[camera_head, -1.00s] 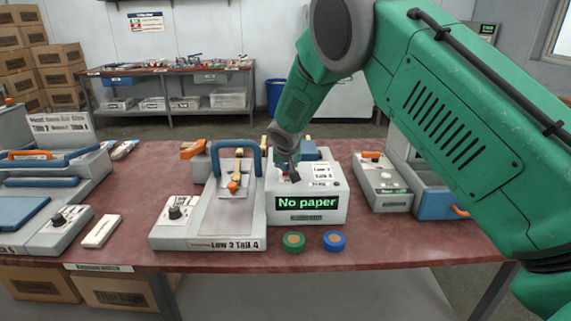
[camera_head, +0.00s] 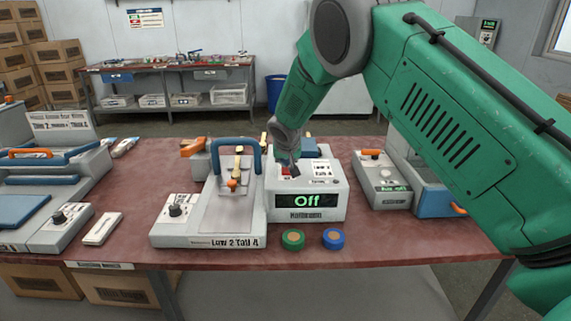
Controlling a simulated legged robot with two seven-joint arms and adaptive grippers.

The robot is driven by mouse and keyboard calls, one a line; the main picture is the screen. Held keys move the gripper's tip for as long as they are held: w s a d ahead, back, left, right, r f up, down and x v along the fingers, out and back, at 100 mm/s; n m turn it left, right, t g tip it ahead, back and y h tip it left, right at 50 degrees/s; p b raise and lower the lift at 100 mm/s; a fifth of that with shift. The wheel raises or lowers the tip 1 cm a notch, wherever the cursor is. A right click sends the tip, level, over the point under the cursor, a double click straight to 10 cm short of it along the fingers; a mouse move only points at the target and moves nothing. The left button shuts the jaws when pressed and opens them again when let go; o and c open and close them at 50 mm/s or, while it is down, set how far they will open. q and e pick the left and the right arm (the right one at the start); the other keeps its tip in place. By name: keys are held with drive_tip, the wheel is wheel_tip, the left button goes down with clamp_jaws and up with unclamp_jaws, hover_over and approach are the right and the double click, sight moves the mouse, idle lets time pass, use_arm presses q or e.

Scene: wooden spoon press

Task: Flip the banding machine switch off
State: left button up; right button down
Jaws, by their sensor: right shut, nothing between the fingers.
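The banding machine (camera_head: 306,214) is a white box near the middle of the table. Its front display (camera_head: 307,201) reads "Off" in green. A red switch (camera_head: 287,170) shows on its top, at the left. My right gripper (camera_head: 293,173) is shut and empty, pointing down just over the machine's top beside the switch. I cannot tell whether its tips touch the machine. My left gripper is not in view.
A grey press (camera_head: 222,215) with a blue handle stands directly left of the machine. A green roll (camera_head: 292,240) and a blue roll (camera_head: 333,239) lie in front. A grey unit (camera_head: 384,185) stands to the right. Bare red tabletop (camera_head: 400,235) shows at the front right.

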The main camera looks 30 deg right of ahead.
drive_tip(key=shift+r, duration=0.1)
drive_tip(key=r+p, duration=0.1)
drive_tip(key=r, duration=0.1)
drive_tip(key=r+p, duration=0.2)
drive_tip(key=shift+s+d+r, duration=0.1)
drive_tip(key=shift+s, duration=0.1)
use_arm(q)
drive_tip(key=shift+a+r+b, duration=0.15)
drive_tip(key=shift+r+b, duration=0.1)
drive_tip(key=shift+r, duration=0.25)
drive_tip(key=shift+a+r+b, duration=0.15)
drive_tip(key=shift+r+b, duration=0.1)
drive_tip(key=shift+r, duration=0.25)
use_arm(e)
drive_tip(key=s+a+r, duration=0.4)
drive_tip(key=s+r, duration=0.1)
drive_tip(key=s, duration=0.2)
drive_tip(key=shift+a, duration=0.15)
drive_tip(key=shift+r, duration=0.1)
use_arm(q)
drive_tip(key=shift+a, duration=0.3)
use_arm(e)
drive_tip(key=shift+a+r, duration=0.1)
drive_tip(key=shift+a, duration=0.25)
